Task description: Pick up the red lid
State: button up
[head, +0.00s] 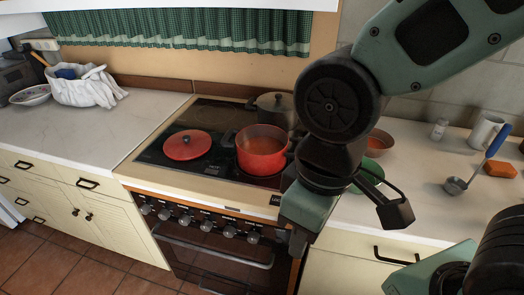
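The red lid (187,145) lies flat on the left front part of the black cooktop (160,161), with its dark knob facing up. A red pot (262,161) stands to its right, uncovered, with orange-red food inside. My gripper (298,243) hangs to the right of the pot, in front of the cooktop's right end and well apart from the lid. It points downward and appears to hold nothing.
A dark lidded pot (274,108) stands behind the red pot. A bowl (379,142), a green plate (368,178), a ladle (474,170), a white mug (486,131) and an orange sponge (500,169) are on the right counter. The left counter (100,132) has free room.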

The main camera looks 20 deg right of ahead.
aim_at(190, 144)
jog(key=i+j+z, duration=0.2)
jog(key=j+z, duration=0.15)
jog(key=j, duration=0.4)
jog(key=i+j+z, duration=0.15)
jog(key=j+z, duration=0.15)
jog(key=j, duration=0.45)
jog(key=j+z, duration=0.35)
jog(key=j, duration=0.45)
